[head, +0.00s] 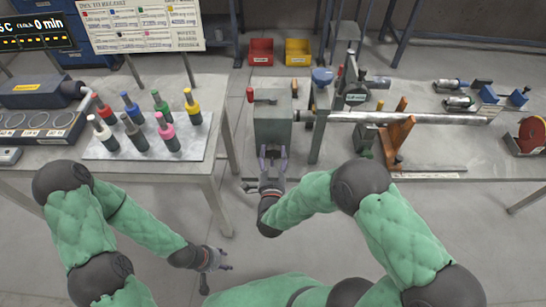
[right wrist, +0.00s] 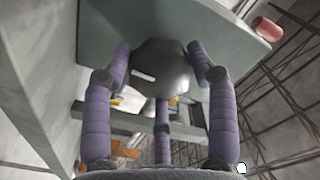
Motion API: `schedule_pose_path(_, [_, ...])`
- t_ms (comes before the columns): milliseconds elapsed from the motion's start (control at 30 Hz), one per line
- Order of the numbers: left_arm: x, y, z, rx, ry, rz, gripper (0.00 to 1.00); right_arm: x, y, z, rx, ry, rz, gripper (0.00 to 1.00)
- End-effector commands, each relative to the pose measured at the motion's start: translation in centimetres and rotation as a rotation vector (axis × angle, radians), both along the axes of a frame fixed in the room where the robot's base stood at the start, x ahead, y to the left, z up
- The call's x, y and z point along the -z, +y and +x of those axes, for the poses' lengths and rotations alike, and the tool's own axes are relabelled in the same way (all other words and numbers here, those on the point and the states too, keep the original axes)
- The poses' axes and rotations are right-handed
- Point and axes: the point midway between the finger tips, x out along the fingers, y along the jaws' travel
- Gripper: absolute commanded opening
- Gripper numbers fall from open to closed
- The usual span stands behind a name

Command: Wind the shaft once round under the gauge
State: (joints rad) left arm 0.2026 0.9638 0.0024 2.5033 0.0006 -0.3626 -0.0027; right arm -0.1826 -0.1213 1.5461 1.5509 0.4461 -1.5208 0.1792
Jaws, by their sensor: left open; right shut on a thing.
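The shaft (head: 430,118) is a long grey bar lying level across the right table, its left end at a grey-green box (head: 273,128) with a red-tipped lever on top. An orange bracket (head: 398,138) stands at the shaft. I cannot tell which fixture is the gauge. My right gripper (head: 272,153) is at the near face of the box. In the right wrist view its purple fingers are shut around a dark grey rounded knob (right wrist: 163,70) with a white mark. My left gripper (head: 222,260) is open and empty, low between the tables.
The left table holds a tray (head: 95,150) of several coloured-top bottles. Red (head: 261,52) and yellow (head: 298,52) bins stand on the floor behind.

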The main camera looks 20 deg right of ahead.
Motion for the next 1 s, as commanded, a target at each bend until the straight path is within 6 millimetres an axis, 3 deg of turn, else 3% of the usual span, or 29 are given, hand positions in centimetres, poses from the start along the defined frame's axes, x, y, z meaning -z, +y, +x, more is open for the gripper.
schedule_pose_path(33, [0.5, 0.0, 0.0, 0.000, 0.000, 0.000, 0.47, 0.9, 0.3, -0.3, -0.010, 0.006, 0.041, 0.25])
schedule_pose_path(500, [2.1, 0.0, 0.0, 0.000, 0.000, 0.000, 0.47, 0.8, 0.4, -0.3, -0.010, -0.088, 0.372, 0.25])
schedule_pose_path(1000, [2.5, 0.0, 0.0, 0.000, 0.000, 0.000, 0.47, 0.7, 0.5, -0.3, -0.012, -0.114, 0.470, 0.25])
